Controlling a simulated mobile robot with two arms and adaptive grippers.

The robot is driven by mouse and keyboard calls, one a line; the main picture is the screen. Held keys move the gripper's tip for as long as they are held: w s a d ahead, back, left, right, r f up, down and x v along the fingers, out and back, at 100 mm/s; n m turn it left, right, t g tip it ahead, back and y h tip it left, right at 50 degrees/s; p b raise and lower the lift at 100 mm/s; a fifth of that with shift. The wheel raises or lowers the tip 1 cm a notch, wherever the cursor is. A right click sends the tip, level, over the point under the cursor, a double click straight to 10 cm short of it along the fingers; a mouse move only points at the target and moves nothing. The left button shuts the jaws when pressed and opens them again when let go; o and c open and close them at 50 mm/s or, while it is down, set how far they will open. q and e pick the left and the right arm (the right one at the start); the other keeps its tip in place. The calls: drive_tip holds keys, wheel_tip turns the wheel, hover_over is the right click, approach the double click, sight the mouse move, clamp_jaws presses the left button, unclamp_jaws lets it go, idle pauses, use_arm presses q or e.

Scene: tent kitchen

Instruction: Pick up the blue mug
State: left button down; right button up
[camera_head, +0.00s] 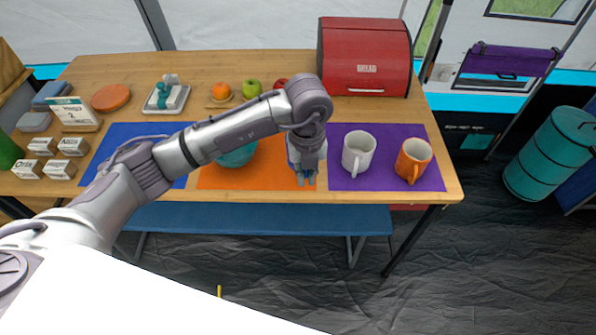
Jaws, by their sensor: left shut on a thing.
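My left arm reaches in from the left across the table. My left gripper (305,177) points down over the right edge of the orange placemat (215,178) and is shut on the blue mug (292,153). Only a small blue part of the mug shows beside the gripper; the wrist and fingers hide the rest. I cannot tell whether the mug touches the table. My right gripper is not in view.
A white mug (358,153) and an orange mug (413,160) stand on the purple placemat (385,181), right of the gripper. A teal bowl (238,156) is partly behind my arm. A red bread box (365,60) stands at the back. A blue bench (250,218) runs along the front.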

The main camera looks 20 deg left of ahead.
use_arm(q)
drive_tip(key=s+d+r, duration=0.4)
drive_tip(key=d, duration=0.2)
drive_tip(key=shift+s+r, duration=0.2)
drive_tip(key=shift+r, duration=0.05)
drive_tip(key=shift+d, duration=0.1)
idle(0.4)
idle(2.6)
